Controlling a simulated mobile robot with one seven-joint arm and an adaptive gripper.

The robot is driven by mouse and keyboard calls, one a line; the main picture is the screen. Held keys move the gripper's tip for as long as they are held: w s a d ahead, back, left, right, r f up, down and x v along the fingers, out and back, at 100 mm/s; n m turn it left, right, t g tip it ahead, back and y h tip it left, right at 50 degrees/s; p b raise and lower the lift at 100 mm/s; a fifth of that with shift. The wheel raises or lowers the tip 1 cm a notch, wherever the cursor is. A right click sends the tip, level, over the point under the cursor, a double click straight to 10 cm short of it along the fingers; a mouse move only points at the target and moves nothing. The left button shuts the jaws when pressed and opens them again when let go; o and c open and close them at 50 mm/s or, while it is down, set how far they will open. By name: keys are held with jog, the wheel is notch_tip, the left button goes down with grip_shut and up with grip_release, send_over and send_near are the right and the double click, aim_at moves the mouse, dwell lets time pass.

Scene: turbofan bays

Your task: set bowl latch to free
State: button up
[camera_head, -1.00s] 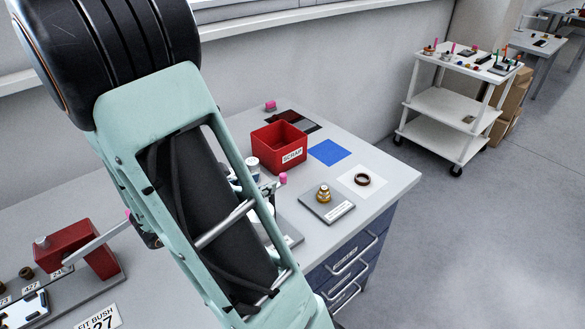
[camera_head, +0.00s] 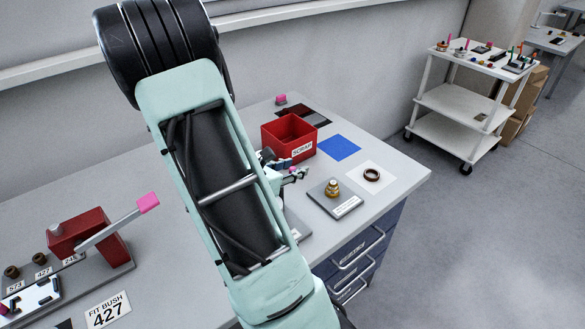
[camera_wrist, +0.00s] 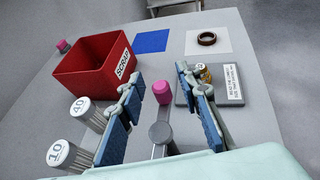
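My gripper (camera_wrist: 162,95) is open in the wrist view, with its blue-padded fingers apart. A pink knob (camera_wrist: 162,92) on a grey lever shows between the fingers, apart from both pads as far as I can see. The lever runs down to a grey round post (camera_wrist: 160,134) at the bottom. I cannot tell for certain that this lever is the bowl latch; no label on it shows. In the head view my gripper (camera_head: 283,169) is small beyond my arm, which hides much of the area around the lever.
A red SCRAP bin (camera_wrist: 94,64) and two white-lidded jars marked 40 (camera_wrist: 88,113) and 10 (camera_wrist: 70,154) stand left of the lever. A labelled plate (camera_wrist: 228,84) with a brass part lies right. A red block (camera_head: 88,232) with another pink-tipped lever stands at left in the head view.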

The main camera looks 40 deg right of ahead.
grip_shut()
jog(key=shift+m+g, duration=0.4)
jog(key=shift+g, duration=0.1)
jog(key=shift+s+a+m+g+y, duration=0.65)
jog(key=shift+m+g+y, duration=0.9)
jog(key=shift+m+g, duration=0.9)
jog(key=shift+s+a+m+g+y, duration=0.65)
jog(key=shift+m+g+y, duration=0.85)
jog(key=shift+m+g, duration=1)
jog(key=shift+s+a+m+g+y, duration=0.6)
jog(key=shift+m+g+y, duration=0.95)
jog(key=shift+m+g, duration=0.9)
jog(key=shift+m+t, duration=0.3)
jog(key=shift+a, duration=0.1)
